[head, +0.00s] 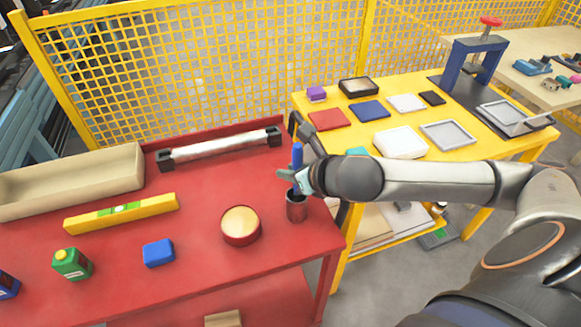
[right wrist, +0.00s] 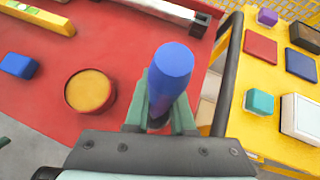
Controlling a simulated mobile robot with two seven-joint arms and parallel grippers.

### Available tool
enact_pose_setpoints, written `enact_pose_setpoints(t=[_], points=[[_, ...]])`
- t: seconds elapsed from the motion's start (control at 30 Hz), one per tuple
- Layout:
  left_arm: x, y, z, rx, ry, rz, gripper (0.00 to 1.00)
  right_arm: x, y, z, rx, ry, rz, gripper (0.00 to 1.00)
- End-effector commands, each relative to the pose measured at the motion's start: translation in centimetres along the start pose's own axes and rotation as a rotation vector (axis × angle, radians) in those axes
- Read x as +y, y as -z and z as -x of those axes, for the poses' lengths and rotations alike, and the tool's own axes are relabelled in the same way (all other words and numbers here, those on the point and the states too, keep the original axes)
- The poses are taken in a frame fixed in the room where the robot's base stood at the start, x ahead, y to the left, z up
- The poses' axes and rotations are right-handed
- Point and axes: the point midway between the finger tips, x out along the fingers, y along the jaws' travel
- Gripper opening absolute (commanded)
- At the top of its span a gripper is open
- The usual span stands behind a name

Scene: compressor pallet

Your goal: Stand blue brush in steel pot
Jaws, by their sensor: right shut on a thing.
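The blue brush (head: 297,154) stands about upright in my right gripper (head: 298,179), which is shut on it. The steel pot (head: 296,207) is a small dark grey cylinder near the right end of the red table, directly below the gripper. The brush's lower end is hidden by the gripper and the pot's rim area, so I cannot tell whether it is inside the pot. In the right wrist view the blue brush (right wrist: 170,75) points up between the fingers, and the pot is hidden. My left gripper is not in view.
A round red tin with a tan top (head: 240,225) stands just left of the pot. A blue block (head: 158,252), green bottle (head: 72,264), yellow level (head: 122,213) and tan tray (head: 70,180) lie further left. A yellow table (head: 376,125) with flat items is at right.

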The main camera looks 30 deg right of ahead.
Motion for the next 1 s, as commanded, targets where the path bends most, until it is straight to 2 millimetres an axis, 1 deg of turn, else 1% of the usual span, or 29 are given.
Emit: enact_pose_setpoints(t=[0.23,0.27,0.57,0.87,1.0], points=[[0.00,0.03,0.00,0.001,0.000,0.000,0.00,0.02,0.02,-0.02,0.000,0.000,0.000,0.00],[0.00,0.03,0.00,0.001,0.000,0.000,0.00,0.02,0.02,-0.02,0.000,0.000,0.000,0.23],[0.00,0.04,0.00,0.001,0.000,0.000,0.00,0.02,0.01,-0.01,0.000,0.000,0.000,0.57],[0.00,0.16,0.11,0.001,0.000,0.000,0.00,-0.02,-0.09,0.07,0.000,0.000,0.000,0.57],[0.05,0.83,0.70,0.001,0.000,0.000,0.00,-0.24,-0.65,0.44,0.000,0.001,0.000,0.57]])
